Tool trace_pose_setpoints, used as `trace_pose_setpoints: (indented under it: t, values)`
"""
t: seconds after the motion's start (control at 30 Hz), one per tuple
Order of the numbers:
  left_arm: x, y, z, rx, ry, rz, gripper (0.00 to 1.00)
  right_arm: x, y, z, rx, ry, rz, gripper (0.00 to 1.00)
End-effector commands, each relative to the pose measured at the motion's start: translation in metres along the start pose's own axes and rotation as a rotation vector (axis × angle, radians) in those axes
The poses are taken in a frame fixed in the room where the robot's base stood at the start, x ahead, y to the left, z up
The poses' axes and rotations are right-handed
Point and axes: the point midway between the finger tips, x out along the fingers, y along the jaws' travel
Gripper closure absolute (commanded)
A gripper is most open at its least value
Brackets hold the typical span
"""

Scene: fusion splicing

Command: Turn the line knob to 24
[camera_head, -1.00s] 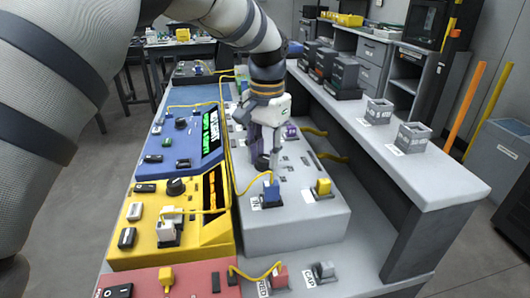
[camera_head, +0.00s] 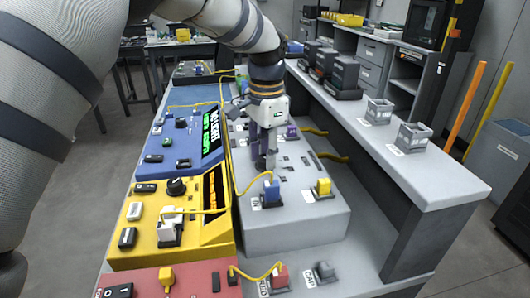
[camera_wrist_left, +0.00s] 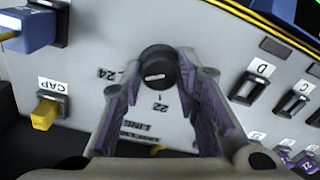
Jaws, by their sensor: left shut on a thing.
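The line knob (camera_wrist_left: 158,66) is a round black knob on the grey panel (camera_wrist_left: 215,40), with a short white mark on its face. The printed number 24 sits to its left in the wrist view, 22 just below it, and LINE further below. My left gripper (camera_wrist_left: 157,75) has its two purple-lined fingers on either side of the knob, shut on it. In the head view my left gripper (camera_head: 264,163) points down onto the grey unit (camera_head: 295,225), and its fingers mostly hide the knob. My right gripper is in neither view.
Yellow (camera_head: 155,205), blue (camera_head: 160,165) and red units stand to the left. A grey shelf (camera_head: 430,180) runs along the right.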

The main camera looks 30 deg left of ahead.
Motion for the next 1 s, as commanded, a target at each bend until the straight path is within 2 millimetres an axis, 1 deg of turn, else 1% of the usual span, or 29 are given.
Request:
trace_pose_setpoints:
  t: [0.2,0.23,0.27,0.3,0.33,0.57,0.67,0.77,0.9,1.0]
  values:
    - [0.002,0.0,0.001,0.001,-0.004,0.002,0.99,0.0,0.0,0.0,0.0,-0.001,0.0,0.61]
    - [0.002,0.0,0.001,0.001,-0.004,0.002,0.69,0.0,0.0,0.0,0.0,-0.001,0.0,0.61]
    - [0.002,0.0,0.001,0.0,-0.004,0.002,0.62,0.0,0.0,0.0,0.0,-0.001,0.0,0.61]
    - [0.002,0.0,0.001,0.0,-0.004,0.002,0.53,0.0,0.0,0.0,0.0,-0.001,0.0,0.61]
    - [0.001,0.0,0.001,0.0,-0.004,0.002,0.51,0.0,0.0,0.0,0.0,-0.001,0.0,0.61]
    - [0.001,0.0,0.0,-0.001,-0.002,0.001,0.51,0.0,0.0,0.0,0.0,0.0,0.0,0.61]
    - [-0.005,0.0,0.0,-0.001,-0.001,0.0,0.51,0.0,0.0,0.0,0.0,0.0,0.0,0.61]
    - [-0.026,-0.001,-0.001,-0.001,0.004,-0.003,0.51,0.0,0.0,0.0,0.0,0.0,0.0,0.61]
    - [-0.065,-0.001,-0.001,-0.001,0.003,-0.003,0.51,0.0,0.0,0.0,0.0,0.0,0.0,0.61]
    - [-0.089,0.0,-0.001,0.0,0.002,-0.001,0.51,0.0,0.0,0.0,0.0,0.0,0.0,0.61]
